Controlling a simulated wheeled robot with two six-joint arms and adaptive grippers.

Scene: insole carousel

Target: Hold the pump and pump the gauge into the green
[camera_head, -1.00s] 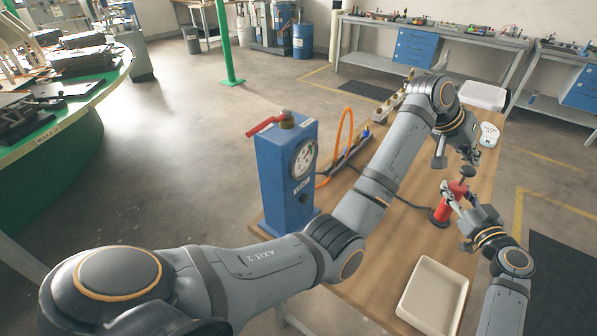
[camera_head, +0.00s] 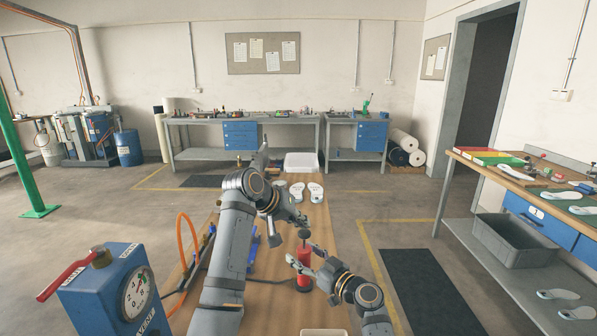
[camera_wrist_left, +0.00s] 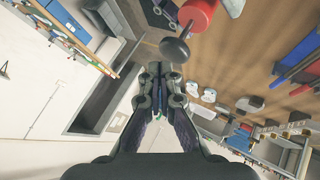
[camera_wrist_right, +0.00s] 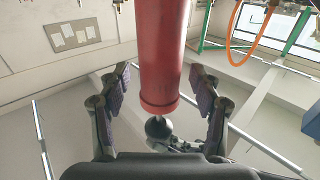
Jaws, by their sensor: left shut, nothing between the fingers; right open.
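The red pump (camera_head: 304,272) stands upright on the wooden bench, with a dark knob handle (camera_head: 304,233) on top. My left gripper (camera_head: 301,221) is shut and empty, just above the knob; whether it touches is unclear. The left wrist view shows the closed fingertips (camera_wrist_left: 160,72) beside the knob (camera_wrist_left: 175,51). My right gripper (camera_head: 302,258) is open at the pump's upper body. In the right wrist view the red barrel (camera_wrist_right: 161,55) lies between its spread fingers (camera_wrist_right: 162,80). The round gauge (camera_head: 137,294) is on the blue box (camera_head: 98,300); its needle reading is too small to tell.
An orange hose (camera_head: 181,240) loops beside the blue box, which has a red lever (camera_head: 63,280). Pale insoles (camera_head: 306,192) and a white tray (camera_head: 300,163) lie at the bench's far end. A light tray (camera_head: 323,332) shows at the near edge.

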